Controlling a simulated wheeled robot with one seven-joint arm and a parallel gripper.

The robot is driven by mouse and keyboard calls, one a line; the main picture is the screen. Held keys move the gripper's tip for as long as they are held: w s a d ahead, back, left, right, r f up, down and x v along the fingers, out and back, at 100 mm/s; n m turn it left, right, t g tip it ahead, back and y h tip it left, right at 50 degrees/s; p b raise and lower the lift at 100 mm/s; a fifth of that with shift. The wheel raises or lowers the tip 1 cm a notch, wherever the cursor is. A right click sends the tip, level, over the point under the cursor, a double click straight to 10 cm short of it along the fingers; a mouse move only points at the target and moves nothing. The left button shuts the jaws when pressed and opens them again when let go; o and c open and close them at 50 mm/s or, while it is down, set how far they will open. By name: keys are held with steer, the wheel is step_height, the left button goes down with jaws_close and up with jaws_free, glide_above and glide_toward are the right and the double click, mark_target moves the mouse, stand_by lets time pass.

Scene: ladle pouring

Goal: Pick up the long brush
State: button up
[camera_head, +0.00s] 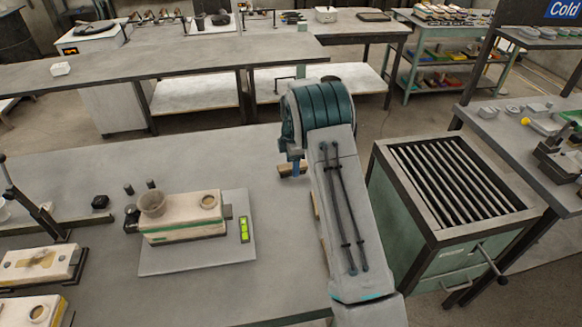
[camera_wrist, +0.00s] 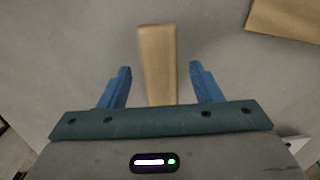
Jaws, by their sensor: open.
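A long, light-brown wooden piece (camera_wrist: 158,60), which looks like the brush handle, lies on the grey table in the wrist view. It runs up from my gripper's palm, between the two blue fingers. My gripper (camera_wrist: 160,68) is open, with one finger on each side of the wood and a visible gap on both sides. I cannot tell the exact height of the fingers above it. The near end of the wood is hidden by the gripper body, and no bristles show. In the head view my arm covers most of this spot; a blue finger of my gripper (camera_head: 292,168) shows at its left.
A tan flat piece (camera_wrist: 290,18) lies at the wrist view's upper right. In the head view, a mold with a cup (camera_head: 180,225) and a green level (camera_head: 244,229) stand on a plate left of my arm. A green slatted cabinet (camera_head: 405,215) stands to the right.

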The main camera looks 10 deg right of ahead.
steer(key=shift+f, duration=0.9)
steer(key=c, duration=1.2)
steer(key=shift+o, duration=0.2)
steer(key=shift+r, duration=0.15)
steer(key=shift+r, duration=0.55)
step_height(320, 180, up, 3)
steer(key=shift+b, duration=0.7)
steer(key=s+d+r+b, duration=0.2)
steer(key=s+d+r, duration=0.4)
steer(key=d, duration=0.4)
steer(key=shift+r, duration=0.4)
